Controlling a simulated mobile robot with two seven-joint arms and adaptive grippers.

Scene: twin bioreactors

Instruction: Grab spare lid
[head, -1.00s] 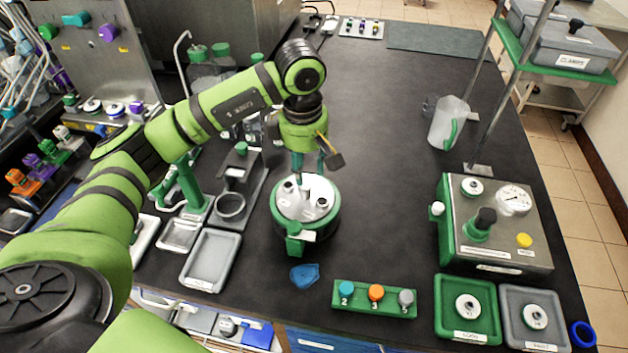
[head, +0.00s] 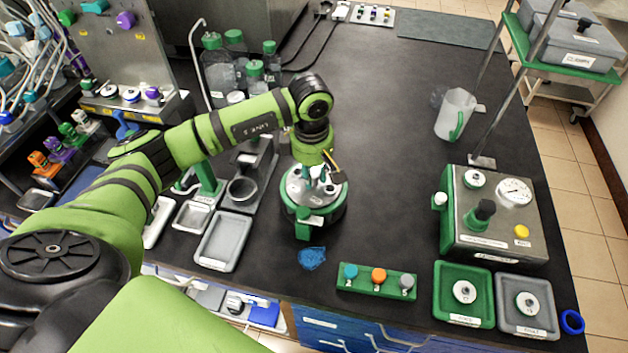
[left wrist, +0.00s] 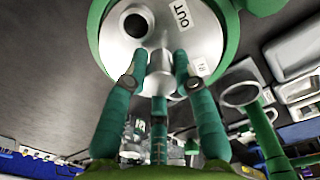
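A round silver lid (head: 299,184) with several ports sits on a green-sided round holder (head: 303,228) at mid-table. In the left wrist view the lid (left wrist: 205,50) fills the upper middle, with an "OUT" label, a dark port and a central metal knob (left wrist: 160,68). My left gripper (head: 318,182) is right over the lid, pointing down. In the left wrist view its teal fingers (left wrist: 160,72) stand on either side of the knob, with small gaps seeming to remain. My right gripper is not in view.
A block with three coloured caps (head: 376,282) and a blue crumpled piece (head: 311,258) lie in front. A gauge box (head: 480,240), green tray (head: 450,310) and grey tray (head: 510,320) are at right. A clear jug (head: 453,113) stands behind. The middle-back tabletop is clear.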

